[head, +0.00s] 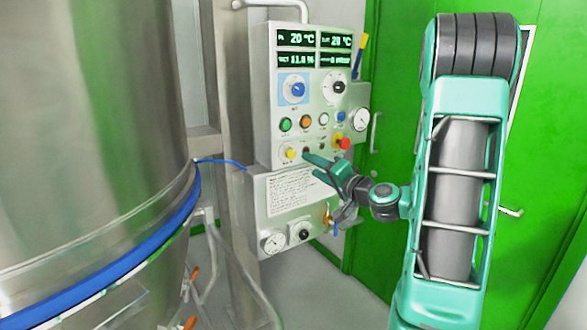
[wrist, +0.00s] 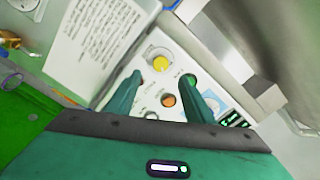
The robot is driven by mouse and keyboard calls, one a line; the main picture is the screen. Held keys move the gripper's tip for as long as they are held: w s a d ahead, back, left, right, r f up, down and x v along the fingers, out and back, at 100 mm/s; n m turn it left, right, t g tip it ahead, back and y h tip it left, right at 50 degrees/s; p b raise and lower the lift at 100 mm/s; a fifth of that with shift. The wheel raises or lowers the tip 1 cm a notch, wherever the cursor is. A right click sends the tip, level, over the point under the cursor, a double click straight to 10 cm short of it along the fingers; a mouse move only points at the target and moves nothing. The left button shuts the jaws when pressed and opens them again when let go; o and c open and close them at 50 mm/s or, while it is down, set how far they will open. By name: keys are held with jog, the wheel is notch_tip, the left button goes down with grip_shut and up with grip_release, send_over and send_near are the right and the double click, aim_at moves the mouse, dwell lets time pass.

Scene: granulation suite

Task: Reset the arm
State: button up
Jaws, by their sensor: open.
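My gripper (head: 318,168) is at the lower part of the control panel (head: 264,110), in front of its bottom row of buttons. In the wrist view my gripper (wrist: 158,92) has its two green fingers apart, with nothing held between them. An orange button (wrist: 168,100) shows between the fingers, and a yellow button (wrist: 160,62) lies just beyond them. The left finger partly hides a red control. My teal arm stands on the right in the head view and bends in toward the panel. I cannot tell whether a fingertip touches the panel.
A large steel vessel (head: 95,120) with a blue band (head: 100,275) fills the left. A printed sheet (head: 290,190), gauges (head: 274,242) and a brass valve (head: 328,215) sit below the buttons. A green door (head: 540,200) is behind my arm. Bare floor shows below the panel.

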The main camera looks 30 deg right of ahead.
jog(key=s+a+f+n+g+y, duration=0.2)
jog(key=s+a+f+n+g, duration=0.5)
jog(key=s+a+f+g, duration=0.35)
jog(key=s+d+f+m+g+h, duration=0.1)
jog(key=s+g, duration=0.6)
jog(key=s, duration=1.7)
jog(key=shift+s+d+m+h, duration=0.15)
jog(key=shift+d+m+h, duration=0.45)
jog(key=shift+h, duration=0.1)
jog(key=shift+g, duration=0.25)
jog(key=shift+w+f, duration=0.3)
jog(key=shift+w, duration=0.3)
